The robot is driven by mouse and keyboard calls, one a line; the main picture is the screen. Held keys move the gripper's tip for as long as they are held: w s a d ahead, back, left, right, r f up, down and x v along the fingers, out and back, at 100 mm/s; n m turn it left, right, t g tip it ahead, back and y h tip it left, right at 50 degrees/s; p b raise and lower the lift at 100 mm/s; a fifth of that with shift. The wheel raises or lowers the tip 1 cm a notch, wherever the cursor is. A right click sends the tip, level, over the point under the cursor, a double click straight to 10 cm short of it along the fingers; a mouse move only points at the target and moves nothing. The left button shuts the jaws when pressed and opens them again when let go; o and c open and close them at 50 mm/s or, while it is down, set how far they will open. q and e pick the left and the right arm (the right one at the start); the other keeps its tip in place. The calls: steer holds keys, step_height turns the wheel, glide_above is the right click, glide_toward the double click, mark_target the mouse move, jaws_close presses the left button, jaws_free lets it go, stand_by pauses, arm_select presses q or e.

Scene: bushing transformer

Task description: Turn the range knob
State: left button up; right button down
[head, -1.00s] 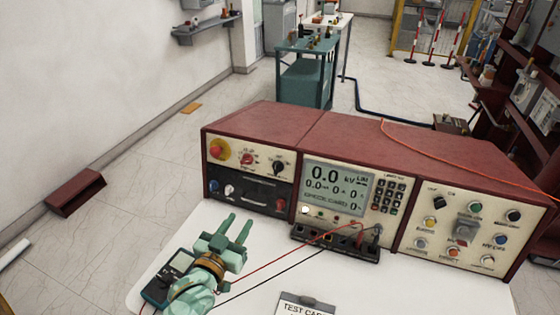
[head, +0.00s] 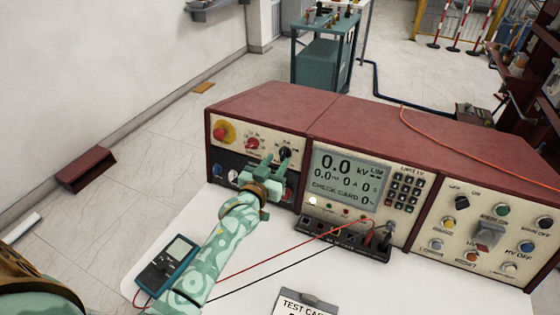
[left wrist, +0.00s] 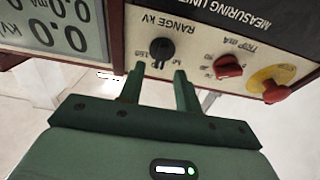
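The range knob is a small black knob on the cream panel of the red console, at the upper left unit in the head view (head: 285,152). In the left wrist view the panel appears upside down, and the black knob (left wrist: 160,50) under the "RANGE KV" label sits just beyond the fingertips. My left gripper (head: 264,162) is in front of that panel. Its two fingers are apart with nothing between them in the left wrist view (left wrist: 158,78). The fingers appear short of the knob, roughly in line with it. My right gripper is not in view.
A red trip knob (left wrist: 228,66) and a red button on a yellow disc (head: 224,131) are beside the range knob. A meter (head: 168,262) lies on the white table, with red and black leads running to a terminal block (head: 343,240). A clipboard (head: 305,303) is at the front.

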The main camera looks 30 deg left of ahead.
mark_target(283, 154)
arm_select(q)
steer(key=shift+w, duration=1.3)
jaws_close()
